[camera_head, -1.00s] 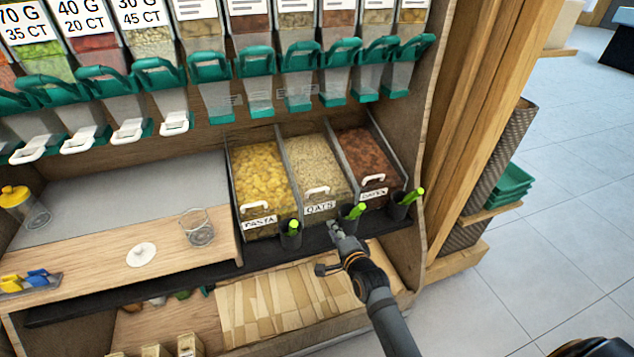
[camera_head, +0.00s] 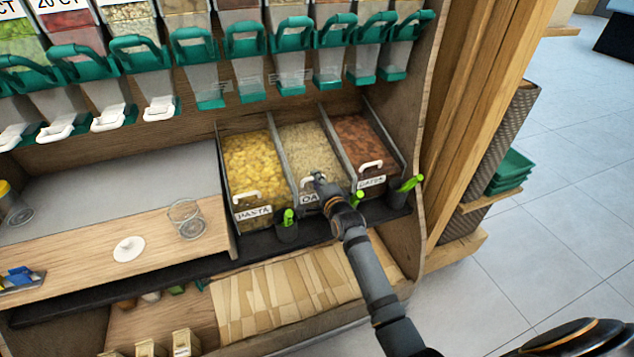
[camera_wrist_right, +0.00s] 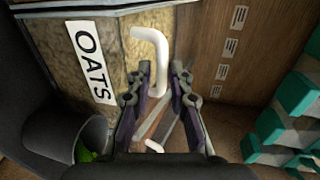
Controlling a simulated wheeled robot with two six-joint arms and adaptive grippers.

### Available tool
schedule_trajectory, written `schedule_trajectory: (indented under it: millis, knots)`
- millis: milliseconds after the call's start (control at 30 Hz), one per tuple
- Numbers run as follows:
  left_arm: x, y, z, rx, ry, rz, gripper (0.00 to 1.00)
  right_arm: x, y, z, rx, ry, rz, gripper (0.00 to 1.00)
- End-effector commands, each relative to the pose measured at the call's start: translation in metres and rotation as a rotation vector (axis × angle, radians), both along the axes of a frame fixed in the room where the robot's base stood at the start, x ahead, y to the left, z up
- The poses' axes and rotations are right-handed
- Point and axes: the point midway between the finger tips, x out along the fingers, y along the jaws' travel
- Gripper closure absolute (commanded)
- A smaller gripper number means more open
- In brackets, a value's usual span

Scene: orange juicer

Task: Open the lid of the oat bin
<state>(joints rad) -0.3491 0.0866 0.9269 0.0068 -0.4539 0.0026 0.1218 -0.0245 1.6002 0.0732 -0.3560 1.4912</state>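The oat bin (camera_head: 306,146), full of pale oats, is the middle one of three bins. Its "OATS" label (camera_wrist_right: 93,62) shows in the right wrist view and is partly hidden by my arm in the head view. Its white hooked handle (camera_wrist_right: 150,45) stands beside the label. The lid looks closed, though the clear cover is hard to make out. My right gripper (camera_head: 318,181) is at the front of the oat bin, by the handle. In the wrist view its fingers (camera_wrist_right: 160,92) are apart, with the handle's lower end between their tips; contact is unclear. My left gripper is out of view.
The pasta bin (camera_head: 254,168) is on the left and a bin of brown food (camera_head: 362,142) on the right. Dark cups with green-handled scoops (camera_head: 287,227) stand along the front. Teal-handled dispensers (camera_head: 246,48) hang above. A glass jar (camera_head: 187,219) stands on the left counter.

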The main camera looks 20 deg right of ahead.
Motion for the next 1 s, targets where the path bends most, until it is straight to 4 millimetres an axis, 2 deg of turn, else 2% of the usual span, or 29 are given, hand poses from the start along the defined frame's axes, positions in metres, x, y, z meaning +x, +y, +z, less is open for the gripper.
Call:
schedule_trajectory:
  millis: [233, 367, 767, 867, 1000]
  knots:
    - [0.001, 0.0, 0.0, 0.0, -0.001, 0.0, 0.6, 0.001, 0.0, 0.0, 0.0, -0.001, 0.0, 0.82]
    - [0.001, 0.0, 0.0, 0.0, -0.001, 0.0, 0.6, 0.001, 0.0, 0.0, 0.0, -0.001, 0.0, 0.99]
    - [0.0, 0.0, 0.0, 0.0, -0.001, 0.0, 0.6, 0.001, 0.0, 0.0, 0.0, 0.0, 0.0, 1.0]
    - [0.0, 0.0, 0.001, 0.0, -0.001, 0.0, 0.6, 0.01, 0.0, 0.003, 0.0, -0.001, 0.0, 1.0]
    - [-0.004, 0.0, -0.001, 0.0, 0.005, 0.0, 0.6, 0.043, 0.001, 0.013, -0.001, -0.004, 0.0, 1.0]
